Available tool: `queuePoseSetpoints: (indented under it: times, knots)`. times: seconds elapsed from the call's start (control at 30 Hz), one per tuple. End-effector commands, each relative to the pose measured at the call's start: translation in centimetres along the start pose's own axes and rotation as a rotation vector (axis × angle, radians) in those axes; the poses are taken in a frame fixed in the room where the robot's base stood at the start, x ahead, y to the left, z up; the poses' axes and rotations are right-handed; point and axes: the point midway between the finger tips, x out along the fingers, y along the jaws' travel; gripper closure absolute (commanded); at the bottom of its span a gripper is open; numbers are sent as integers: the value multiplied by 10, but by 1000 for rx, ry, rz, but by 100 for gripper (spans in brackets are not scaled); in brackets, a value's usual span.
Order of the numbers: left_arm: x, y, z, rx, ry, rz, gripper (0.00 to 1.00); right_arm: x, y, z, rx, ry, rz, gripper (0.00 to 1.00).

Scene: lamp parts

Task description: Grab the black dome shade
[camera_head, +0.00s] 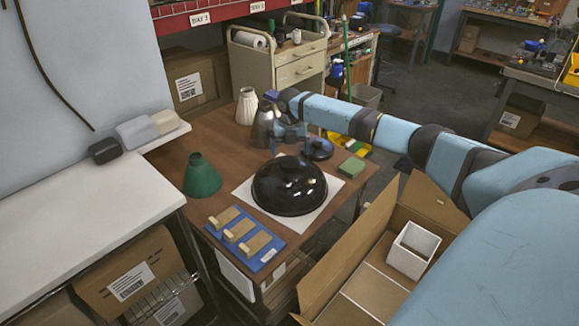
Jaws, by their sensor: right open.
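The glossy black dome shade (280,196) rests rim-down on a white sheet (318,217) on the brown wooden table. My right gripper (289,142) hangs just behind and above the dome, at the end of the light blue arm coming in from the right. It is open, with nothing seen between its fingers. It looks apart from the dome, though the exact gap is hard to judge. My left gripper is not in view.
A green cone shade (202,178), a grey shade (263,127), a white ribbed shade (246,106) and a dark blue round part (320,149) stand around. A blue board with wooden pieces (245,238) lies in front. An open cardboard box (350,250) holds a white bin (412,250).

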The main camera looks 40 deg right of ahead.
Motion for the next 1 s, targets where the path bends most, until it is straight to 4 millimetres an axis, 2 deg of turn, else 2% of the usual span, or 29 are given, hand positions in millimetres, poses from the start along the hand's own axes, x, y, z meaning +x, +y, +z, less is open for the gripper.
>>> queuePoseSetpoints:
  times: [0.17, 0.43, 0.73, 1.0]
  knots:
    - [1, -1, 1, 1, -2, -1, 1, 14, 1, 1, -1, 1, -1, 1]
    - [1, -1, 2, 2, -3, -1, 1, 52, 1, 4, -1, 2, -1, 1]
    - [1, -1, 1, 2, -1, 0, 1, 56, 1, 5, 0, 0, 0, 1]
    - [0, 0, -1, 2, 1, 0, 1, 56, 1, 5, 0, 0, 0, 63]
